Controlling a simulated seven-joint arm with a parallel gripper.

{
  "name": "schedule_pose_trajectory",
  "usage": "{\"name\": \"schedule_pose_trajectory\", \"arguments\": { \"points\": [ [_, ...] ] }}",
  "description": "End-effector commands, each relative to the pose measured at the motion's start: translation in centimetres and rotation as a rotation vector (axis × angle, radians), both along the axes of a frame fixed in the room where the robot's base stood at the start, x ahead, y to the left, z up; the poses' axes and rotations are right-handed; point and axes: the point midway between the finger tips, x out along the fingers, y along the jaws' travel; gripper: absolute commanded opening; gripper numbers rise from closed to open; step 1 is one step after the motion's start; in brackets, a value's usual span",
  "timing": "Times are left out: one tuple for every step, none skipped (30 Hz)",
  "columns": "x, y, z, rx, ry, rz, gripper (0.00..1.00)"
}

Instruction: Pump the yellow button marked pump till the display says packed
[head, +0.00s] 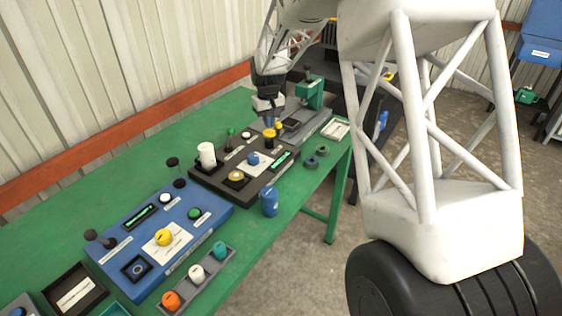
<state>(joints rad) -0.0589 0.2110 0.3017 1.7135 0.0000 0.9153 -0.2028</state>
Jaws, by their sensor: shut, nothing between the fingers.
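My gripper (269,122) is shut and points down at the far end of the dark control box (215,186). Its blue fingertips are just above or at a yellow knob or button (268,136); I cannot tell whether they touch. A second yellow button (236,176) sits on the near end of the same box. A third yellow button (163,237) is on the blue control box (120,250) in front. The dark box has a green-lit display (282,160), and the blue box has another display (139,216). The labels and display text are too small to read.
A white cylinder (206,154) and a blue knob (253,159) stand up from the dark box. A blue can (269,202) and dark green rings (310,162) lie on the green table (290,222). A grey strip holds orange, white and teal knobs. A green device (311,94) stands behind my gripper.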

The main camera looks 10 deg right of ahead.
Motion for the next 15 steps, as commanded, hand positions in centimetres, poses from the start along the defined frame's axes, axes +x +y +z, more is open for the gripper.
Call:
{"name": "schedule_pose_trajectory", "arguments": {
  "points": [
    [0.0,0.0,-0.07,0.0,0.0,0.0,0.0],
    [0.0,0.0,-0.11,0.0,0.0,0.0,0.0],
    [0.0,0.0,-0.16,0.0,0.0,0.0,0.0],
    [0.0,0.0,-0.21,0.0,0.0,0.0,0.0],
    [0.0,0.0,-0.25,0.0,0.0,0.0,0.0],
    [0.0,0.0,-0.31,0.0,0.0,0.0,0.0],
    [0.0,0.0,-0.35,0.0,0.0,0.0,0.0],
    [0.0,0.0,-0.39,0.0,0.0,0.0,0.0],
    [0.0,0.0,-0.45,0.0,0.0,0.0,0.0],
    [0.0,0.0,-0.5,0.0,0.0,0.0,0.0],
    [0.0,0.0,-0.54,0.0,0.0,0.0,0.0],
    [0.0,0.0,-0.6,0.0,0.0,0.0,0.0],
    [0.0,0.0,-0.64,0.0,0.0,0.0,0.0],
    [0.0,0.0,-0.68,0.0,0.0,0.0,0.0],
    [0.0,0.0,-0.73,0.0,0.0,0.0,0.0]
  ]
}}
